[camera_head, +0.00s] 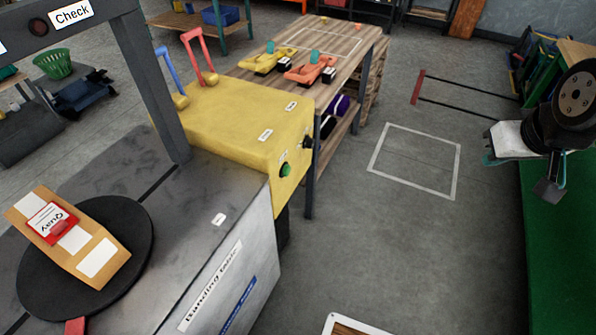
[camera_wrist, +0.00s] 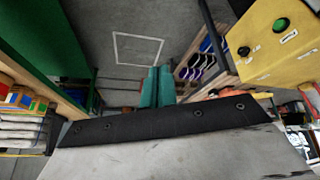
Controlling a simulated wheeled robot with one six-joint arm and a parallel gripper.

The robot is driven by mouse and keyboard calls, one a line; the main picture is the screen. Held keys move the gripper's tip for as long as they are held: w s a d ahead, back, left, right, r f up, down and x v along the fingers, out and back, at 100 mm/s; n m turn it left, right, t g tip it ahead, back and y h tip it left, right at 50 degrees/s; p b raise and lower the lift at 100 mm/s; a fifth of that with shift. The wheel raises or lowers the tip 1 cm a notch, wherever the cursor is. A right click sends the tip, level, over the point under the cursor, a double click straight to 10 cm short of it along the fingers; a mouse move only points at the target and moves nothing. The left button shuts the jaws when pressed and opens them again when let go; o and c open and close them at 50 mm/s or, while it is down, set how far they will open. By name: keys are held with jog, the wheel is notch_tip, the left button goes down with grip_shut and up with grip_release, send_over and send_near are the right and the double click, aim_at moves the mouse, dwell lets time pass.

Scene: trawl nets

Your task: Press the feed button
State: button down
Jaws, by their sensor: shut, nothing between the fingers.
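A green round button (camera_head: 286,170) sits on the front face of a yellow machine box (camera_head: 232,120), with a white label above it. The button also shows in the wrist view (camera_wrist: 282,25), at the upper right on the yellow box (camera_wrist: 262,65). A black knob (camera_head: 307,141) is on the same face; it shows in the wrist view too (camera_wrist: 243,51). My gripper (camera_head: 488,159) is at the right of the head view, well apart from the button, across open floor. Its teal fingers (camera_wrist: 157,86) are shut together and empty. The label wording is too small to read.
A wooden table (camera_head: 330,52) with yellow and orange tools stands behind the box. A grey banding table (camera_head: 140,210) carries a round black plate with a tagged package. A grey frame arches over it. The floor with a white painted square (camera_head: 415,160) is clear.

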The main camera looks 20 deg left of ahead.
aim_at(286, 171)
jog(key=w+a+f+n+t+y, duration=0.2)
jog(key=w+a+f, duration=0.3)
jog(key=a+f, duration=0.25)
jog(key=w+a+f+n+t+y, duration=0.1)
jog(key=w+a+f+n, duration=0.2)
jog(key=w+a+f, duration=0.45)
jog(key=s+a+f+n+t+y, duration=0.1)
jog(key=s+a+f+n+y, duration=0.1)
jog(key=s+a+f, duration=0.2)
jog(key=s+a+f+n+t+y, duration=0.1)
jog(key=s+a+f+n+y, duration=0.1)
jog(key=a+f, duration=0.7)
jog(key=shift+s+a+n+t+y, duration=0.3)
jog(key=shift+s+a+y, duration=0.6)
jog(key=shift+s, duration=0.25)
jog(key=shift+a, duration=0.1)
jog(key=a, duration=0.8)
jog(key=shift+w+a, duration=0.35)
jog(key=shift+a, duration=0.1)
jog(key=shift+a, duration=0.3)
